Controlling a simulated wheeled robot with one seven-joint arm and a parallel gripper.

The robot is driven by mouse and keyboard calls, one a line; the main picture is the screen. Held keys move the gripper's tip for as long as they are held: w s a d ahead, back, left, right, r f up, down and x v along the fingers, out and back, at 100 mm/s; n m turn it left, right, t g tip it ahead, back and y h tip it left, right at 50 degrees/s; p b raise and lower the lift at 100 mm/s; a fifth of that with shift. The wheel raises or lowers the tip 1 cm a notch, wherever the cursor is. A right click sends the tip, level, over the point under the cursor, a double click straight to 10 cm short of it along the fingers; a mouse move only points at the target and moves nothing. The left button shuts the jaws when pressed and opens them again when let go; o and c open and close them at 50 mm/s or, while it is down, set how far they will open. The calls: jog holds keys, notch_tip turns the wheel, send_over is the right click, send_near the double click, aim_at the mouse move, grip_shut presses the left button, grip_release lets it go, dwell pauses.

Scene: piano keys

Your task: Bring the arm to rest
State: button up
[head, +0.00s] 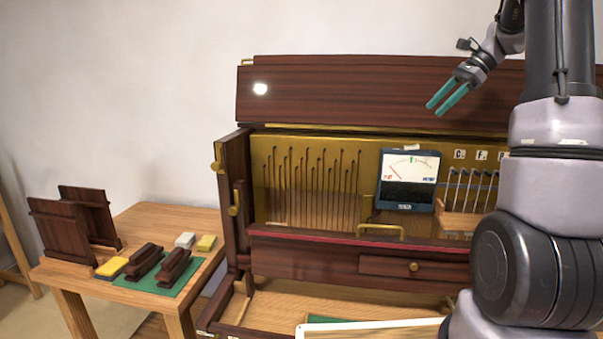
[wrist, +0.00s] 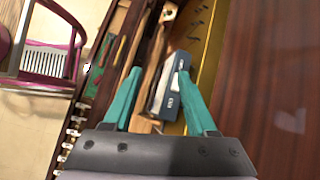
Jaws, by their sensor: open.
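My gripper (head: 447,102) has two teal fingers and is raised in the upper right of the head view, in front of the dark wooden upper panel of the piano. The fingers are apart, with nothing held between them. They also show in the wrist view (wrist: 158,95), spread apart above the piano's inner works. My arm comes down the right side of the head view and hides part of the piano there.
The open piano cabinet (head: 345,262) fills the middle, with a tuning meter (head: 409,180) on its brass plate. A small wooden table (head: 150,215) with blocks and brushes stands at left. In the wrist view, a chair (wrist: 45,60) shows at upper left.

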jog(key=s+a+n+t+h, duration=0.2)
jog(key=s+a+n, duration=0.4)
jog(key=s, duration=0.6)
jog(key=s+a+n+t+h, duration=0.3)
jog(key=s+a+n, duration=0.3)
jog(key=s, duration=0.7)
jog(key=shift+s+a+r+n+h, duration=0.15)
jog(key=shift+a+r+n+h, duration=0.2)
jog(key=shift+a, duration=0.9)
